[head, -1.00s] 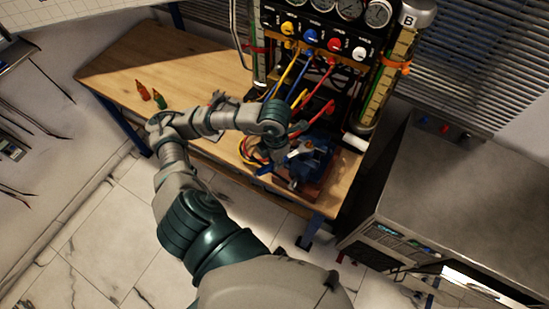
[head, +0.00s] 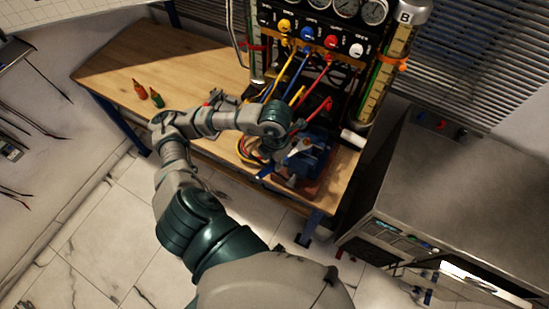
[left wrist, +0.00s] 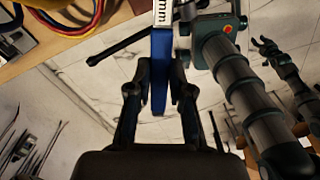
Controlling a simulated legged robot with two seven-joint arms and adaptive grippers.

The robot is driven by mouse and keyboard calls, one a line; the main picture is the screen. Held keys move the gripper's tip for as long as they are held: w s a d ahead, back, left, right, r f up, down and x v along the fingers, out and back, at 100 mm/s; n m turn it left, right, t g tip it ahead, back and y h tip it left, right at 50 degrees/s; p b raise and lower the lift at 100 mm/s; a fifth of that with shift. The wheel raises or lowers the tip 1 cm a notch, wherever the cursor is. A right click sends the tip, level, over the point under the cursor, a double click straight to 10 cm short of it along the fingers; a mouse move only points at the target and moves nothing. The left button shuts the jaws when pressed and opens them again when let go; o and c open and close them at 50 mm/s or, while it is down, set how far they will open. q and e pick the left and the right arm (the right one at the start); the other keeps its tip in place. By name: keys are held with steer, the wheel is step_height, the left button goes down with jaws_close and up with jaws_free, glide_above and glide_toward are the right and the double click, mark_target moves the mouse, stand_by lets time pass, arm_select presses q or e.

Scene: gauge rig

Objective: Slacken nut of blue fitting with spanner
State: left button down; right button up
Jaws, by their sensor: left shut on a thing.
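My left gripper (left wrist: 162,70) is shut on the blue handle of the spanner (left wrist: 160,48), which carries a white label reading "mm". In the head view the left gripper (head: 284,148) is over the bench's front right part, beside a blue vise (head: 314,158). The spanner's blue end (head: 264,172) sticks out below the gripper there. The spanner's jaw is out of the left wrist view, so I cannot tell whether it is on a nut. The blue fitting cannot be made out behind my wrist and the hoses. My right gripper (left wrist: 265,46) shows small in the left wrist view, its fingers apart.
A gauge panel (head: 318,30) with coloured knobs stands behind, with yellow, blue and red hoses (head: 297,95) hanging close to my wrist. A metal cabinet (head: 430,180) is at right.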

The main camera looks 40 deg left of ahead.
arm_select(q)
steer(key=shift+s+d+n+p, duration=0.1)
steer(key=shift+d+n+p, duration=0.2)
steer(key=shift+d+n, duration=0.75)
stand_by(1.0)
steer(key=shift+a+m+b, duration=0.95)
steer(key=shift+a+b, duration=0.05)
steer(key=shift+b, duration=0.1)
stand_by(0.6)
